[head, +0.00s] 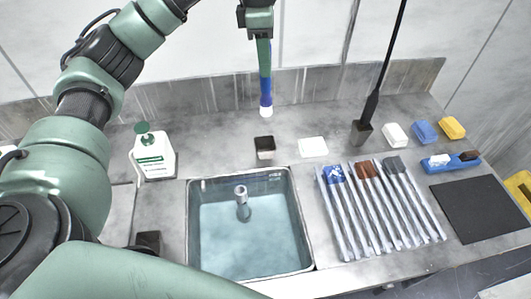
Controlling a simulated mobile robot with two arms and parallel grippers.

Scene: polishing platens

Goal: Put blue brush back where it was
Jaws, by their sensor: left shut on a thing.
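The blue brush (266,88) hangs upright, white tip (266,111) down, above the back of the steel counter. My left gripper (264,55) is shut on its upper part, and the fingers hide some of the handle. A small dark square cup (265,154) stands on the counter just below the brush in the picture, behind the sink. The white tip appears apart from the cup; its exact height above the counter is hard to tell. My right gripper is not in view.
A sink (250,240) with water and an upright pipe lies in front. A white bottle (154,155) stands left. A black rod (371,105) rises at right. A ribbed rack (345,215), coloured blocks (424,131), a blue brush-like item (440,164) and a dark mat (480,208) lie right.

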